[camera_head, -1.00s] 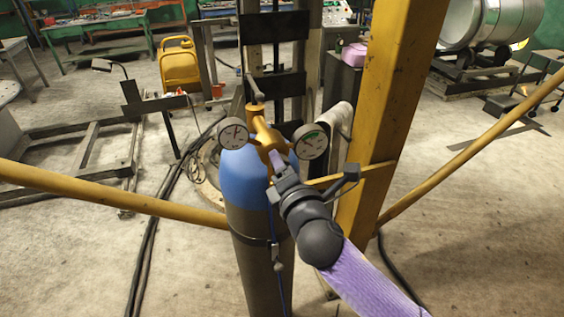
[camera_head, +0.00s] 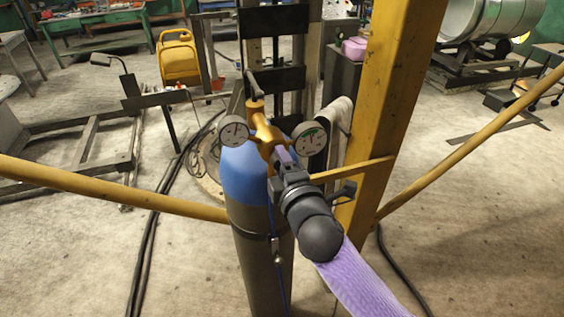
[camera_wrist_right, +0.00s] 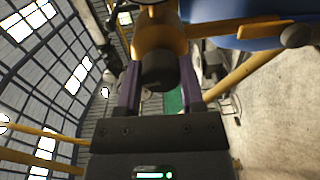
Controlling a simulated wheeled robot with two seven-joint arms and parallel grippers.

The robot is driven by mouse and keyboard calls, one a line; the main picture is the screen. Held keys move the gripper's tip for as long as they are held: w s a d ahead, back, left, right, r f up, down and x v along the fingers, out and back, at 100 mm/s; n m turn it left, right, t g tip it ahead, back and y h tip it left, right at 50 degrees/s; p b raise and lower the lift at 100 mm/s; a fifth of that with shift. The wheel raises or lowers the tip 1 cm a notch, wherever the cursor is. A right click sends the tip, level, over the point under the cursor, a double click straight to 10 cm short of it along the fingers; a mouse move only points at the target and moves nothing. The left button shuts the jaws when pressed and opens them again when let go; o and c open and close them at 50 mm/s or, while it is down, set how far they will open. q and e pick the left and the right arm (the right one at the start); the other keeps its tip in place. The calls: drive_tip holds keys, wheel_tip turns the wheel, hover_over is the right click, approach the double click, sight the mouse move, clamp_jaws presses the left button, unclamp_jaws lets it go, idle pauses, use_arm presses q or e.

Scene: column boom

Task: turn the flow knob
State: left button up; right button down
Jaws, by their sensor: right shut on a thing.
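The gas cylinder (camera_head: 248,178) has a blue shoulder and a grey body and stands upright, strapped at its middle. A brass regulator (camera_head: 264,131) with two round gauges, a left one (camera_head: 234,134) and a right one (camera_head: 309,138), sits on top. My right gripper (camera_head: 283,157) reaches the regulator's front from the lower right. In the right wrist view the dark round flow knob (camera_wrist_right: 160,70) lies between its two purple fingers, which are shut on it. In the head view the gripper hides the knob. My left gripper is not in view.
A yellow post (camera_head: 385,130) stands just right of the cylinder, with yellow rails crossing to the left (camera_head: 110,188) and right (camera_head: 480,135). Dark cables (camera_head: 150,240) run along the floor at left. A yellow jerrycan-like object (camera_head: 178,58) stands behind.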

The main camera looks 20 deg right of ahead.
idle(0.3)
drive_tip(key=shift+c, duration=1)
unclamp_jaws()
drive_tip(key=shift+s, duration=0.1)
drive_tip(key=s+b, duration=0.2)
drive_tip(key=s, duration=0.7)
drive_tip(key=shift+s+d+r, duration=0.15)
drive_tip(key=shift+s+d, duration=0.05)
drive_tip(key=shift+s, duration=0.15)
